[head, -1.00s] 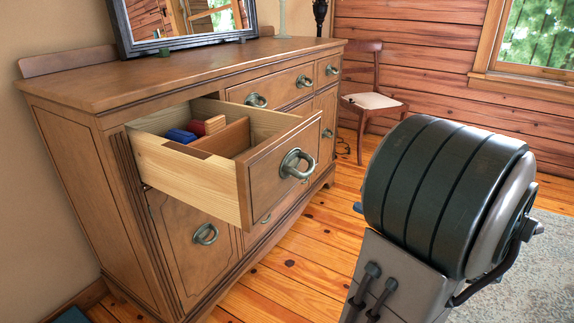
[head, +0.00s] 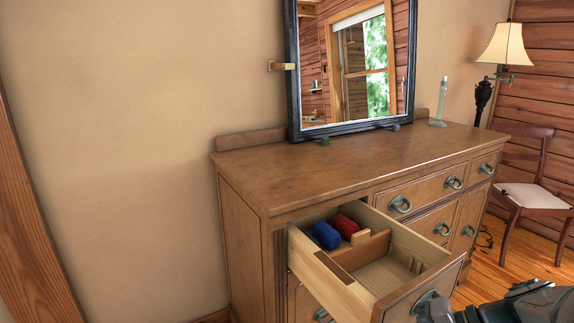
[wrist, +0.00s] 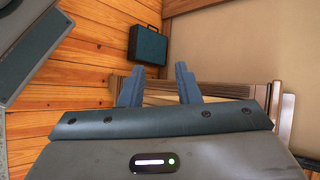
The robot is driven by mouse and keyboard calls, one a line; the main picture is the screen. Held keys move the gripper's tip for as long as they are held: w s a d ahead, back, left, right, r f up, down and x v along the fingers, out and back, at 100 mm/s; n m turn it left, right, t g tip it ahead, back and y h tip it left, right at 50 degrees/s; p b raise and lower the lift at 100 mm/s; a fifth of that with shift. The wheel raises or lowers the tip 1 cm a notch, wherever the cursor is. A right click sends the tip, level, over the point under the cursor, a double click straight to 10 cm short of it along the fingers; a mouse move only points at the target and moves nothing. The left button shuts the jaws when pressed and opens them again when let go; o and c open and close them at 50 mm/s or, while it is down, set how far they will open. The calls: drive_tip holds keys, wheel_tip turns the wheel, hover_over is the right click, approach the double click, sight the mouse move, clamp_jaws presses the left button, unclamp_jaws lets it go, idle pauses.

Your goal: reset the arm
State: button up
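My gripper (wrist: 158,80) shows in the wrist view with its two blue-grey fingers apart and nothing held between them. In the head view, dark parts of my arm and gripper (head: 440,309) show at the bottom right, by the front of the open drawer (head: 337,282). They overlap the drawer's ring handle in the picture; I cannot tell whether they touch it. The drawer is pulled far out of the wooden dresser (head: 290,180). A blue roll (head: 326,235) and a red roll (head: 345,226) lie in its back compartment.
A framed mirror (head: 350,75) and a candle holder (head: 438,105) stand on the dresser. A chair (head: 532,196) and a lit lamp (head: 504,44) are at the right. The wrist view shows a dark teal case (wrist: 148,44) on the plank floor.

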drive_tip(key=a+r+n+h+p, duration=0.3)
drive_tip(key=r+n+h+p, duration=0.3)
drive_tip(key=r+p, duration=1.2)
drive_tip(key=h+p, duration=0.1)
drive_tip(key=h, duration=0.3)
drive_tip(key=shift+a+n, duration=0.2)
drive_tip(key=shift+n, duration=0.2)
drive_tip(key=shift+s+f, duration=0.1)
